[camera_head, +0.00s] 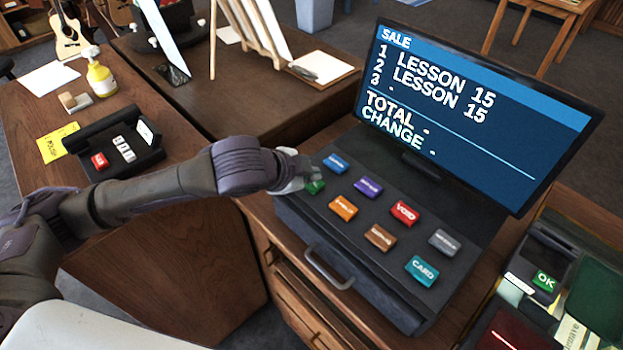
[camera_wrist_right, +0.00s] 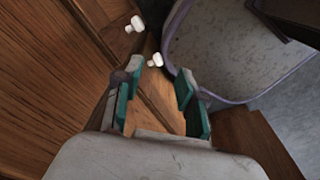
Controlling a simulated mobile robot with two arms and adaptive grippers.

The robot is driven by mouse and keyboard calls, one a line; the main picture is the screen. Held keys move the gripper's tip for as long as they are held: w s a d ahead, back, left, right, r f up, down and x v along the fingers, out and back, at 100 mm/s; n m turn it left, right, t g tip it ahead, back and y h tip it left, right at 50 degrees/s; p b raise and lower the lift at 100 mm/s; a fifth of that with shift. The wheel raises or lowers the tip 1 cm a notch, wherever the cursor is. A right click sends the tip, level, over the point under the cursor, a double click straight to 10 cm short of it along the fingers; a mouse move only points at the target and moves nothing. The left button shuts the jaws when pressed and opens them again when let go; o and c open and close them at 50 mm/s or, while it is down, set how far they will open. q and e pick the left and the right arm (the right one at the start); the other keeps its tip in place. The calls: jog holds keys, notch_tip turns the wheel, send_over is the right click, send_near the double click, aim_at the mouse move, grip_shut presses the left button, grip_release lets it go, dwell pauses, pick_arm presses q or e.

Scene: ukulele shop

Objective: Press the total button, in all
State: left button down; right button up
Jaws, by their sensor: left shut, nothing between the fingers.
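The register (camera_head: 345,230) carries a sloped panel with several coloured buttons. My left gripper (camera_head: 303,172) is shut and empty at the panel's upper left corner, over the green button (camera_head: 315,187) and partly hiding it; I cannot tell whether they touch. The red button (camera_head: 404,213) reads VOID and the teal button (camera_head: 422,270) reads CARD. I cannot clearly make out a total label on any button. The screen (camera_head: 470,120) lists two LESSON 15 lines, with dashes beside TOTAL and CHANGE. My right gripper (camera_wrist_right: 158,103) is open and empty in the right wrist view.
A blue button (camera_head: 335,163), purple button (camera_head: 368,187), orange button (camera_head: 343,207), brown button (camera_head: 380,237) and grey button (camera_head: 444,242) sit close around. A card terminal with an OK key (camera_head: 544,281) is at the right. A black tray (camera_head: 92,140) lies on the left desk.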

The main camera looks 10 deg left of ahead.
aim_at(310, 184)
pick_arm(q)
jog(key=shift+f, duration=0.25)
dwell(0.3)
jog(key=shift+r, duration=0.1)
jog(key=shift+r+p, duration=0.8)
jog(key=shift+p, duration=0.3)
notch_tip(310, 184, up, 5)
jog(key=p, duration=0.5)
jog(key=shift+p, duration=0.35)
